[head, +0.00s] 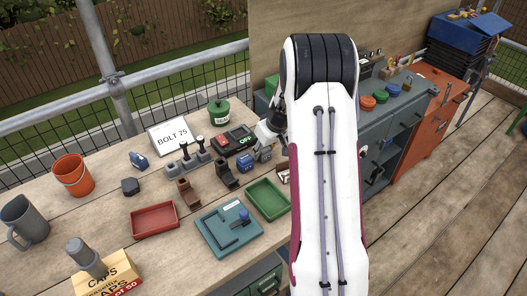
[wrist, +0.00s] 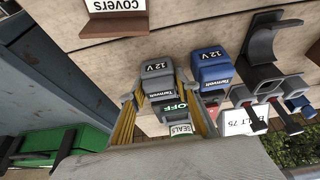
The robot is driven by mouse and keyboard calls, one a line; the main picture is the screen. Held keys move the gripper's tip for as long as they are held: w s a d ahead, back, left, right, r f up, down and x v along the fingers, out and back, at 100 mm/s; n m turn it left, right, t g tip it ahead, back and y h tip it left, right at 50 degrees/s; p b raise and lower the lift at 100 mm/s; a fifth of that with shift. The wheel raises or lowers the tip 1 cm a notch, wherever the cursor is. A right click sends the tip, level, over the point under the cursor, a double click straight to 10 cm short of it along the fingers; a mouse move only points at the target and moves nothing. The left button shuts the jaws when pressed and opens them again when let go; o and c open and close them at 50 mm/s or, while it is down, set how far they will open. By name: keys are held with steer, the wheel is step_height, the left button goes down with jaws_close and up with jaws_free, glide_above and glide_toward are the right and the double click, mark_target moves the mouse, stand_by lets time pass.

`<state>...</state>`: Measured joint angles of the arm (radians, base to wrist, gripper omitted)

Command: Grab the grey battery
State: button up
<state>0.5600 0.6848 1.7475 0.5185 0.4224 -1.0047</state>
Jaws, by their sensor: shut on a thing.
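In the wrist view the grey battery (wrist: 158,70), marked 12 V, sits between the two yellow-padded fingers of my gripper (wrist: 163,92). My gripper is shut on it. The blue battery (wrist: 213,72), also marked 12 V, stands beside it to the right, outside the fingers. In the head view my gripper (head: 270,130) is at the right of the bench, by the blue battery (head: 243,160). My arm hides much of the gripper there, and I cannot tell how high the grey battery is above the bench.
A black holder (head: 227,176), a green tray (head: 268,200), a red tray (head: 154,220) and a teal board (head: 228,232) lie nearer. The bench is bare around the black block (head: 130,187).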

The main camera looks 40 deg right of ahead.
steer(key=shift+r, duration=4.95)
